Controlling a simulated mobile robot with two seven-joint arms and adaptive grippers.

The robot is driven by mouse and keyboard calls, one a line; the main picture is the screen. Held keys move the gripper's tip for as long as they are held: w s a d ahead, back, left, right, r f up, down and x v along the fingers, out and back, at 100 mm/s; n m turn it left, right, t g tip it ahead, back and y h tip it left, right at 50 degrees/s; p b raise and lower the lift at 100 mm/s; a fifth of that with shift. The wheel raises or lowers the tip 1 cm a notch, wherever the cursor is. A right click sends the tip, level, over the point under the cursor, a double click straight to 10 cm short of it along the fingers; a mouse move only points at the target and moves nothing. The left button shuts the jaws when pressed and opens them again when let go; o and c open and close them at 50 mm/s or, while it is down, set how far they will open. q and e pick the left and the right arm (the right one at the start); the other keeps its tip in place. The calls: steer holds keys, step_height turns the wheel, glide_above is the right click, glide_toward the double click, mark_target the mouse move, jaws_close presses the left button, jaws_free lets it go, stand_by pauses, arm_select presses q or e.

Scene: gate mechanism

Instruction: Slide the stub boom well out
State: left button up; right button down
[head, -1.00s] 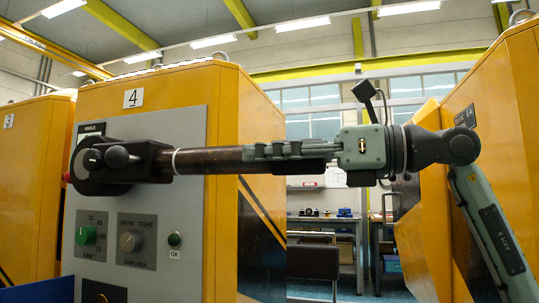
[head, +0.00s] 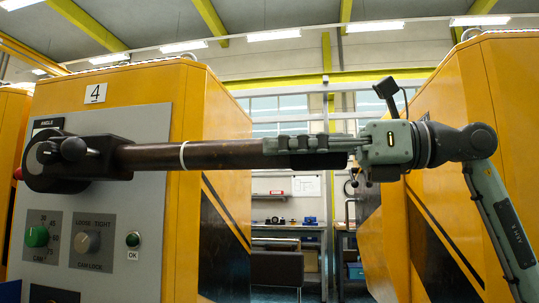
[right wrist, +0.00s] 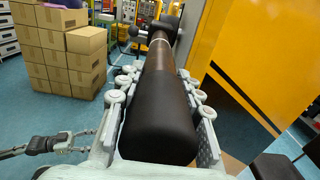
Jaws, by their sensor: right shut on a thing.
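The stub boom (head: 225,155) is a dark brown tube with a white ring (head: 183,156) around it. It juts level to the right from a black pivot housing (head: 105,155) on the numbered 4 cabinet panel. Bare brown tube shows between housing and ring. My right gripper (head: 310,150) is shut on the boom's outer end. In the right wrist view the black end of the boom (right wrist: 160,120) lies between my right fingers (right wrist: 160,95), which hide its sides. A grey jointed part (right wrist: 60,143) at the lower left there may be my left gripper; its jaws are unclear.
Another yellow cabinet (head: 460,90) stands close on the right. Stacked cardboard boxes (right wrist: 85,55) stand on blue floor.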

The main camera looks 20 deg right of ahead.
steer(key=c, duration=1.4)
jaws_free()
steer(key=shift+o, duration=1.1)
steer(key=shift+s+d, duration=0.15)
steer(key=shift+d, duration=0.05)
steer(key=shift+o, duration=0.9)
steer(key=v, duration=1.2)
